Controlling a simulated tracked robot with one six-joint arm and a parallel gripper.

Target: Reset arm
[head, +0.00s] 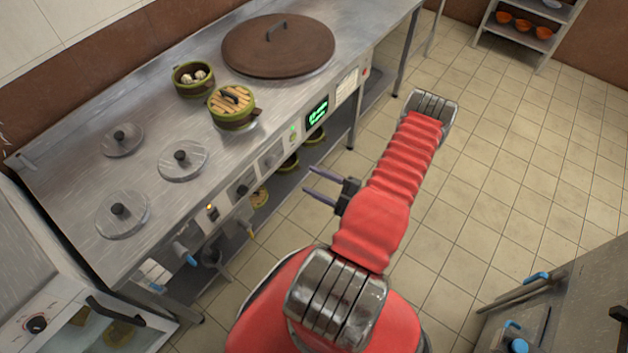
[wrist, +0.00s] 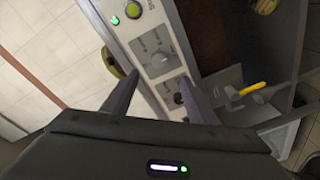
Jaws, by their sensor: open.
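My gripper (head: 314,187) is open and empty in the head view, held in front of the steel stove counter and pointing left at its control front. My red arm is folded above my body, over the tiled floor. In the wrist view my gripper's two fingers (wrist: 159,95) stand apart with nothing between them. Beyond them is the grey control panel (wrist: 157,50) with a green button and knobs. The fingers do not appear to touch it.
A steel unit (head: 560,315) stands lower right. Tiled floor (head: 510,165) is clear at right.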

